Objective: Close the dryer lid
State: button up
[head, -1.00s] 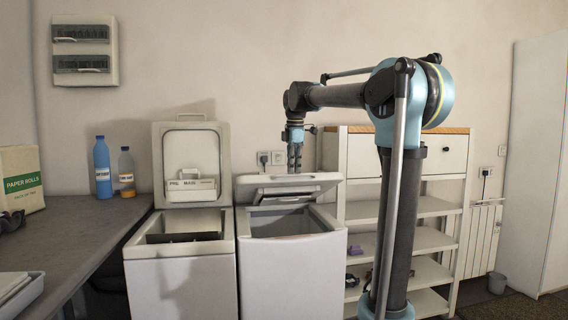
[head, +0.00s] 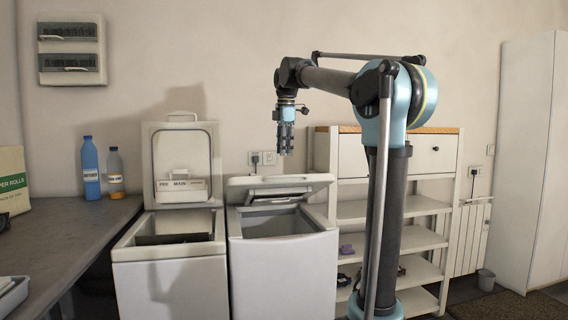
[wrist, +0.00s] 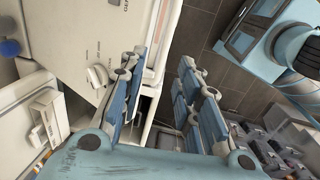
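Two white top-loading machines stand side by side. The right machine (head: 283,265), which I take for the dryer, has its lid (head: 310,181) partly lowered, tilted above the dark opening (head: 272,222). The left machine (head: 170,285) has its lid (head: 182,142) standing upright, with a dispenser labelled PRE and MAIN. My gripper (head: 285,152) points down, apart from and above the right machine's lid. In the wrist view my gripper (wrist: 163,62) has its two fingers spread with nothing between them. A white panel with a knob (wrist: 97,76) lies beside the left finger.
A grey worktop (head: 62,235) with a blue bottle (head: 91,170) and a smaller bottle (head: 115,175) is at the left. A white shelf unit (head: 408,208) stands right of the machines, behind my arm. Open air surrounds my gripper above the lid.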

jog(key=shift+s+r, duration=0.15)
jog(key=shift+r, duration=1)
jog(key=shift+s+r, duration=0.15)
jog(key=shift+r, duration=0.95)
